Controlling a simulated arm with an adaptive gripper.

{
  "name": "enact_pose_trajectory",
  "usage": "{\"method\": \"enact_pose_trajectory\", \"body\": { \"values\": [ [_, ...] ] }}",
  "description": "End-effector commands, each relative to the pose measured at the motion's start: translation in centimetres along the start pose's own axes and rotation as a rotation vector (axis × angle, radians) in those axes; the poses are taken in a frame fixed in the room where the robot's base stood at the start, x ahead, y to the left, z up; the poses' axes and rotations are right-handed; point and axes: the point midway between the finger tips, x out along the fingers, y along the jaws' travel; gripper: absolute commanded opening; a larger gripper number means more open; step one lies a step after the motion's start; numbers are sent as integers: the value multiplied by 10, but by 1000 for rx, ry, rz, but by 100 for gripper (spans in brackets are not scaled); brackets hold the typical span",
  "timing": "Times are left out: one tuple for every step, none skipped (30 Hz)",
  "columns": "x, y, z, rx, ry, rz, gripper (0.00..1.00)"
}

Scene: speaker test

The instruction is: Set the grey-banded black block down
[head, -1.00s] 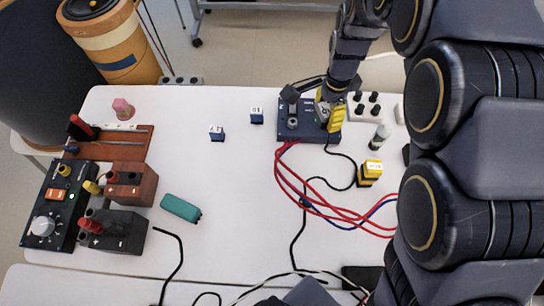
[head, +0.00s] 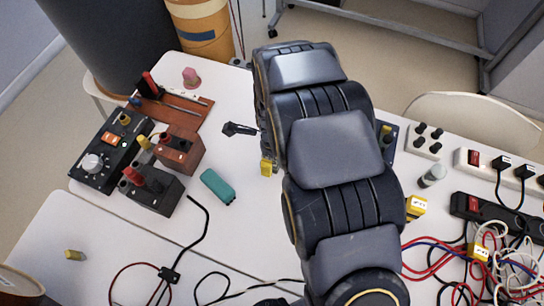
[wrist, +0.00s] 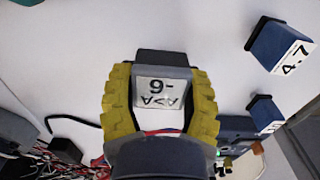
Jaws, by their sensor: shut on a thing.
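My gripper (wrist: 160,105) is shut on the grey-banded black block (wrist: 161,57) in the wrist view, with a ribbed yellow finger on each side. The block has a black end and a grey band bearing a white label (wrist: 162,93). White tabletop shows around it; I cannot tell whether it touches the table. In the head view my arm hides the block, and only a yellow part of my gripper (head: 267,167) shows, over the middle of the white table (head: 232,160).
Two blue labelled blocks, one larger (wrist: 272,45) and one smaller (wrist: 262,110), stand to the right in the wrist view. A teal case (head: 217,186) lies left of my arm. Black and brown boxes (head: 181,150) fill the left side. Cables (head: 490,260) crowd the right.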

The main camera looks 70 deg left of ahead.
Motion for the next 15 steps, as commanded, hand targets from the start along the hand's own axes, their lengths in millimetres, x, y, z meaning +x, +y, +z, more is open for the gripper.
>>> {"method": "enact_pose_trajectory", "body": {
  "values": [
    [5, 0, 0, 0, 0, 1, 16],
    [8, 0, 0, 0, -1, 0, 16],
    [13, 0, 1, 0, -1, -1, 16],
    [17, 0, 1, 0, -2, -2, 16],
    [22, -1, 1, 0, -2, -2, 16],
    [28, 0, 1, 1, -2, -1, 16],
    [31, 0, 0, 1, -2, 0, 16],
    [33, 0, 0, 1, -1, -1, 16],
    [34, -1, 0, 0, -2, -2, 16],
    [34, -1, 0, 0, -2, -3, 16],
    [34, -1, 0, 0, -2, -3, 16],
    [33, -1, 0, 0, -2, -3, 16],
    [33, -1, 0, 0, -2, -3, 16],
    [33, -1, 0, 0, -2, -3, 16],
    [33, -1, 0, 0, -2, -3, 16]
  ]
}}
